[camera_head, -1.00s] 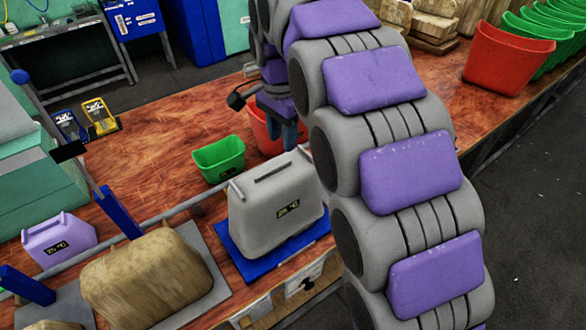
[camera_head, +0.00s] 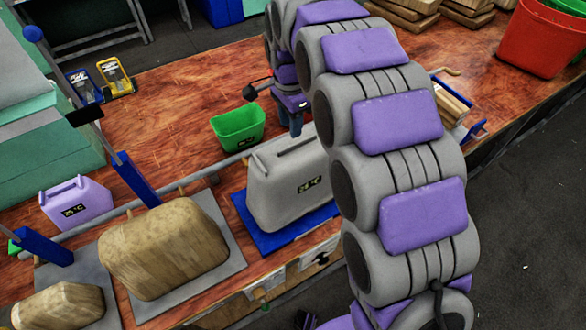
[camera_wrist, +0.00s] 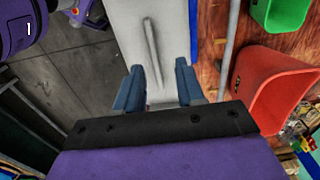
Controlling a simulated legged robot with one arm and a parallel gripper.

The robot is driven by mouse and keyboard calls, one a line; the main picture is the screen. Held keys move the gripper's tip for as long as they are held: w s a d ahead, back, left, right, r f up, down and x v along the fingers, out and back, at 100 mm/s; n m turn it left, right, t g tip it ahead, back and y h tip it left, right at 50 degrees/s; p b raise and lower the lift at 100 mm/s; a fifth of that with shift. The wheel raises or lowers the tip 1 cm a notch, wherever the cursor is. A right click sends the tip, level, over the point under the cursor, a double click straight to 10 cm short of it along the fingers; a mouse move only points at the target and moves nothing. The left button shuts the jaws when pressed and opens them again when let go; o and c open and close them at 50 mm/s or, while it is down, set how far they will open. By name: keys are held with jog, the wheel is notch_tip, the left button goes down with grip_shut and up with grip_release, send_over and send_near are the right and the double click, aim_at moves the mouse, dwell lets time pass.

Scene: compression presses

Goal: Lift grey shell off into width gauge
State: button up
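The grey shell (camera_head: 285,190), a canister shape with a dark label and a raised handle ridge, stands upright on a blue plate (camera_head: 248,232). My arm hides its right side. In the wrist view the shell's pale top (camera_wrist: 172,22) with its ridge lies just beyond my fingers. My gripper (camera_wrist: 158,85) has two blue fingers apart with nothing held between them. In the head view my gripper (camera_head: 291,122) is above and behind the shell's top. I cannot tell which thing is the width gauge; a blue-ended frame (camera_head: 478,130) with wooden pieces shows right of my arm.
A tan shell (camera_head: 165,250) stands on a grey plate left of the grey one. A purple canister (camera_head: 76,204) and blue posts (camera_head: 137,180) are further left. A green bin (camera_head: 238,128) and, in the wrist view, a red bin (camera_wrist: 275,88) are close by.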

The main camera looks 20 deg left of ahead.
aim_at(297, 143)
jog(key=shift+a+f, duration=0.1)
jog(key=shift+f, duration=0.4)
jog(key=d, duration=0.2)
jog(key=shift+d+f, duration=0.3)
jog(key=shift+f, duration=0.05)
jog(key=shift+w+d+f+b, duration=0.15)
jog(key=shift+d+f+b, duration=0.1)
jog(key=shift+f, duration=0.35)
jog(key=shift+w+d+f+b, duration=0.15)
jog(key=shift+d+f, duration=0.1)
jog(key=shift+f, duration=0.3)
jog(key=shift+a+f, duration=1.15)
jog(key=shift+a, duration=0.35)
jog(key=shift+d+r, duration=0.2)
jog(key=shift+d, duration=0.9)
jog(key=c, duration=0.7)
jog(key=shift+a+f, duration=0.1)
jog(key=shift+a, duration=0.6)
grip_shut()
jog(key=shift+d, duration=0.1)
jog(key=shift+s+d, duration=0.1)
jog(key=shift+d, duration=0.05)
